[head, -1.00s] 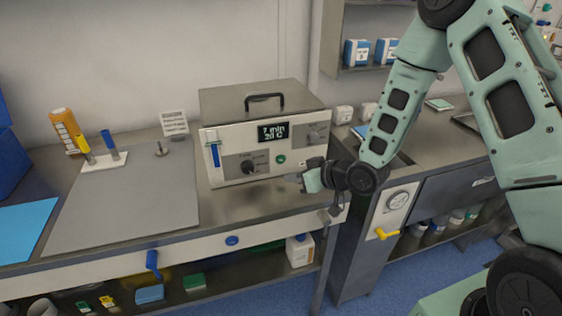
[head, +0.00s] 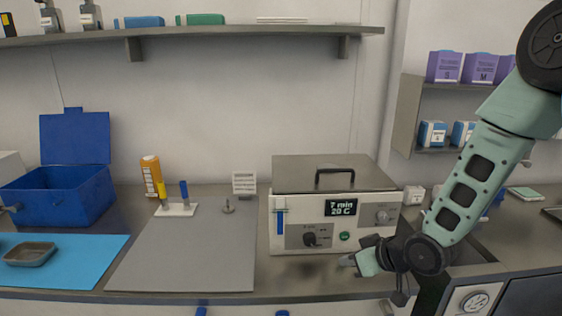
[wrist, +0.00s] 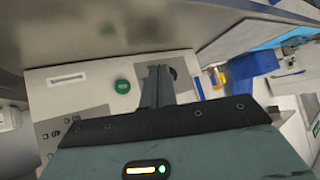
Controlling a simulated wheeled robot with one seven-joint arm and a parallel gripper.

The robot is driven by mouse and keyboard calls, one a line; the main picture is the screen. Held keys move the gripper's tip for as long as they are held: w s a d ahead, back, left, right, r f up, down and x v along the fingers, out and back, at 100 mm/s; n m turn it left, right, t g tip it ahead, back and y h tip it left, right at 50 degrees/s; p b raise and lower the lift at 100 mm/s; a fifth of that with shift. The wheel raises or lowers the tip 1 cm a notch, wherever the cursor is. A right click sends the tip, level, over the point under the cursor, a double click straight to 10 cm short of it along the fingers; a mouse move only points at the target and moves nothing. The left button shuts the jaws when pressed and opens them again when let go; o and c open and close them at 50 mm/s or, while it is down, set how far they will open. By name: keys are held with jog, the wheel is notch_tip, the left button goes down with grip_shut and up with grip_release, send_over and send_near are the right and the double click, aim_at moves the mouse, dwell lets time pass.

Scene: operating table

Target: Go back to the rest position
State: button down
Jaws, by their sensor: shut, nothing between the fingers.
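My gripper (head: 350,262) is shut and empty. In the head view it hangs just in front of the lower right part of a metal box device (head: 290,238), pointing left. The device has a black lid handle, a dark knob, a green button and a display reading "7 min 20 C", the last letter being unclear. In the wrist view the closed fingers (wrist: 157,75) point at the device's front panel (wrist: 95,90), with the green button just left of them. Whether the fingers touch the panel cannot be told.
A grey mat (head: 190,255), a blue mat (head: 100,247) with a small tray (head: 30,255), an open blue bin (head: 65,195) and an orange bottle (head: 151,175) are on the counter at left. A shelf (head: 220,31) runs above. A sink lies behind my arm at right.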

jog(key=s+a+r+g+h, duration=0.1)
jog(key=s+r, duration=0.3)
jog(key=s, duration=0.5)
jog(key=s+a+r+n+g+h, duration=0.1)
jog(key=s+r+g, duration=0.3)
jog(key=s, duration=0.6)
jog(key=s+a+r+n+g+h, duration=0.1)
jog(key=s+a+r+g+h, duration=0.1)
jog(key=s, duration=0.8)
notch_tip(320, 180, up, 2)
jog(key=shift+r+g+h, duration=0.2)
jog(key=shift+g+h, duration=0.2)
jog(key=shift+h, duration=0.3)
